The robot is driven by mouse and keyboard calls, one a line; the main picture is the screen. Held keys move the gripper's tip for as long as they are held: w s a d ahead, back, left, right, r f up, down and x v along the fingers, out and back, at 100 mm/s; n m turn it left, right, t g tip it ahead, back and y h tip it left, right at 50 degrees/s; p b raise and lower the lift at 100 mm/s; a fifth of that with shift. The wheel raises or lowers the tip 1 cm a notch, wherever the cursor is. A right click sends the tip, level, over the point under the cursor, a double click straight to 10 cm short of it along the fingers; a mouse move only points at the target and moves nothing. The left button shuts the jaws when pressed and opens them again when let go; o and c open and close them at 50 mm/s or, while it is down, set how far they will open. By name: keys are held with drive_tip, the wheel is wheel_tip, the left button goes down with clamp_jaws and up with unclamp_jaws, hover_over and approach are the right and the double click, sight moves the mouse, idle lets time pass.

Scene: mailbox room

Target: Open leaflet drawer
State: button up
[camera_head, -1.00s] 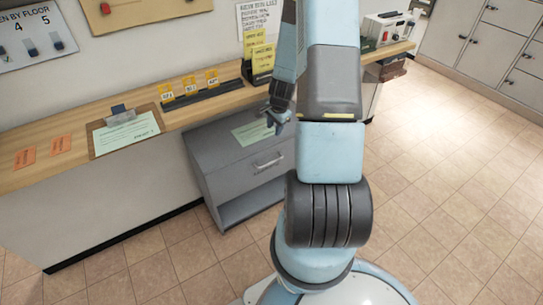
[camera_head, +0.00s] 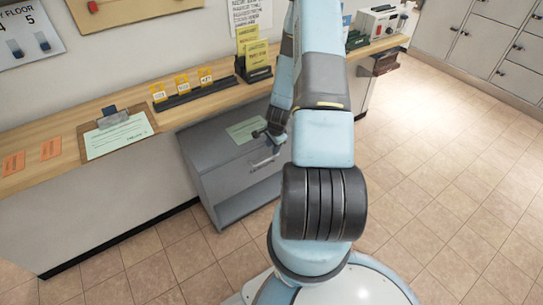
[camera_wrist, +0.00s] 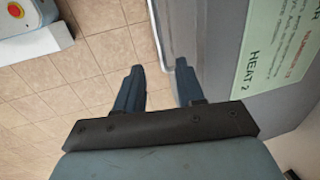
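The grey drawer unit (camera_head: 212,150) stands under the wooden counter with a green sheet (camera_head: 245,129) on its top. Its pale bar handle (camera_head: 260,164) is on the front face, and the drawer looks closed. My gripper (camera_head: 268,140) is at the top front edge of the unit, close above the handle. In the wrist view my gripper (camera_wrist: 158,74) is open, its two dark fingers apart with nothing clearly held. A pale bar, apparently the handle (camera_wrist: 156,36), runs beside the unit's edge and ends between the fingertips. Contact cannot be told.
The counter (camera_head: 40,178) carries a clipboard (camera_head: 118,135), orange slips (camera_head: 51,148), a black rack with yellow tags (camera_head: 205,92) and a leaflet holder (camera_head: 255,72). Tiled floor (camera_head: 440,190) is clear in front and to the right. Grey lockers (camera_head: 480,40) stand at the back right.

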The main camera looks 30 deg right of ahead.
sight(271, 158)
drive_tip(key=shift+w+f, duration=0.2)
drive_tip(key=shift+f, duration=0.95)
drive_tip(key=shift+w+f, duration=0.25)
drive_tip(key=shift+f, duration=0.95)
drive_tip(key=shift+w+f, duration=0.2)
drive_tip(key=shift+f, duration=0.95)
drive_tip(key=shift+c, duration=0.4)
clamp_jaws()
